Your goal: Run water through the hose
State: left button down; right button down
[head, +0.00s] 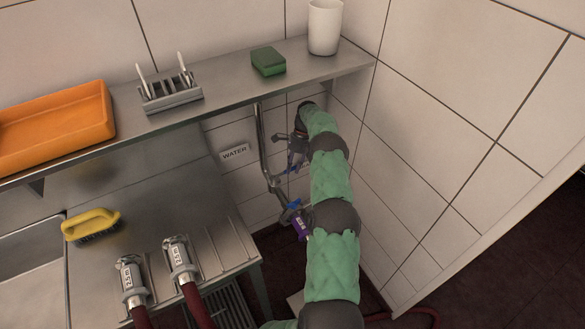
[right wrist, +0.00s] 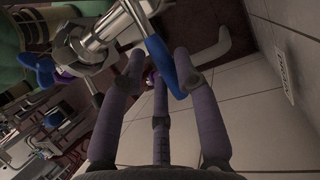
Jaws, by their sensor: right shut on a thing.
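My right gripper (head: 297,152) is at the wall pipe, at the far end of my green-sleeved arm. In the right wrist view, its purple-grey fingers (right wrist: 157,68) are shut on a blue lever (right wrist: 160,58) beside a metal valve body (right wrist: 100,45). The steel water pipe (head: 263,150) runs down the wall, with a white WATER sign (head: 235,152) to its left. Lower on it are a blue handle (head: 294,204) and a purple tag (head: 302,228). Two dark red hoses with metal couplings (head: 133,278) (head: 178,256) lie on the steel counter. My left gripper is out of view.
A steel shelf (head: 222,88) above the pipe holds an orange tray (head: 55,125), a rack (head: 168,92), a green sponge (head: 268,61) and a white cup (head: 324,27). A yellow brush (head: 91,225) lies on the counter. The tiled side wall is close to my right arm.

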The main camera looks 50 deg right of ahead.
jog(key=c, duration=0.9)
grip_release()
jog(key=v, duration=0.7)
jog(key=shift+r, duration=0.2)
jog(key=shift+d, duration=0.1)
